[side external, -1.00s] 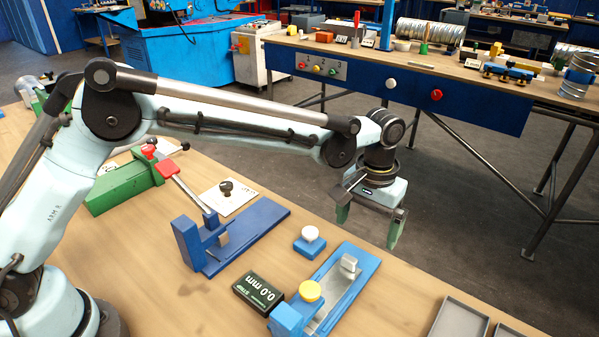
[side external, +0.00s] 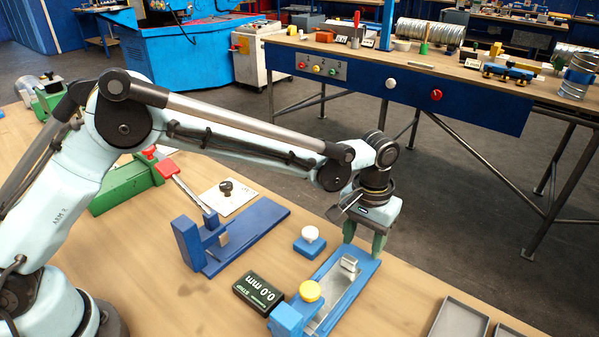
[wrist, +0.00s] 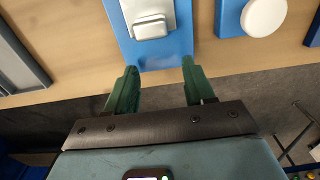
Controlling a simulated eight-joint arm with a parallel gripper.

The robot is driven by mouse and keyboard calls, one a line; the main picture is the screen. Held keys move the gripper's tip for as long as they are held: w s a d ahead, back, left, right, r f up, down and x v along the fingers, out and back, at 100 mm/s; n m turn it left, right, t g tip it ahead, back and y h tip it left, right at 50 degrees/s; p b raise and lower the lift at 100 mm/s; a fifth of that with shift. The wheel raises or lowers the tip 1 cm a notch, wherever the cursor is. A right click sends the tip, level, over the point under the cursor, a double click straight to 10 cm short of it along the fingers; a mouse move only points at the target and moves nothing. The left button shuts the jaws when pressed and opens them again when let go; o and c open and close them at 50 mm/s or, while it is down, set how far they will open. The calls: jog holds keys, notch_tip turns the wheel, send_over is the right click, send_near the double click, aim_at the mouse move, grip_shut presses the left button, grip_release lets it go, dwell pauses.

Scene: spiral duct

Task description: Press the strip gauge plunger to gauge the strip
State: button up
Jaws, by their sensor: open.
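A blue gauge fixture (side external: 361,290) with a metal channel lies at the bench's front. A yellow knob (side external: 310,291) tops its near end, and a grey block (side external: 349,263) sits near its far end. Beside it a black display (side external: 258,292) reads STRIP 0.0 mm. A white round button (side external: 310,233) on a blue base stands to its left. My gripper (side external: 364,238) is open and empty, above the fixture's far end. In the wrist view the fingers (wrist: 160,83) straddle the fixture's end (wrist: 178,49), with the grey block (wrist: 150,27) just beyond and the white button (wrist: 263,16) at right.
Another blue fixture (side external: 246,237) with a lever stands to the left. A white card with a dark knob (side external: 226,187) and a green device (side external: 124,188) lie behind it. Grey trays (side external: 459,321) are at the lower right. A second bench (side external: 400,84) stands across the aisle.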

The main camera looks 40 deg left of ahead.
grip_shut()
dwell(1.2)
